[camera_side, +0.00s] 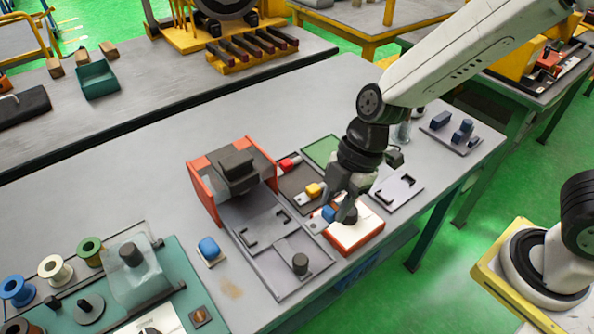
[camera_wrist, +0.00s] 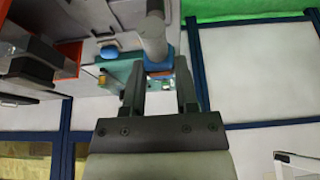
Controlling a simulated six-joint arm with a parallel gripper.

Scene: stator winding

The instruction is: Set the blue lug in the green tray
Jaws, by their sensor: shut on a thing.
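In the wrist view, a blue piece (camera_wrist: 158,65) shows between the fingertips (camera_wrist: 158,80) of my gripper. The green tray (camera_side: 320,149) lies flat on the bench behind my gripper, on the far side, and my wrist covers its right edge. I cannot see the green tray clearly in the wrist view.
A yellow lug (camera_side: 314,190) and a red lug (camera_side: 289,163) lie left of my gripper by a dark tray (camera_side: 297,178). The red-sided block (camera_side: 362,236) is beneath my gripper. A red-sided fixture (camera_side: 205,185) stands to the left. A grey plate (camera_side: 400,189) lies right.

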